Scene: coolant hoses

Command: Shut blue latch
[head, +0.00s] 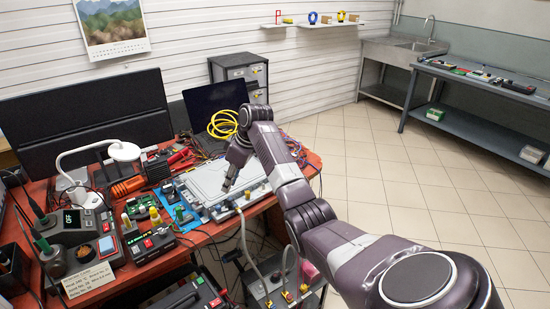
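A pale grey, flat rectangular unit (210,180) lies on the red-topped bench, with small fittings along its front edge. My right arm reaches in from the lower right, and my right gripper (227,186) points down over the right part of this unit. The gripper is small and dark here, so I cannot tell whether its fingers are open or shut, or whether they touch the unit. I cannot pick out a blue latch clearly; the area by the fingertips is too small and partly covered by the gripper. My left gripper is out of view.
Grey hoses (243,238) hang from the bench front to a low unit with yellow fittings. Soldering gear (82,235), a white lamp (123,151) and tools crowd the bench's left. A yellow coiled cable (222,124) lies behind. The tiled floor at right is clear.

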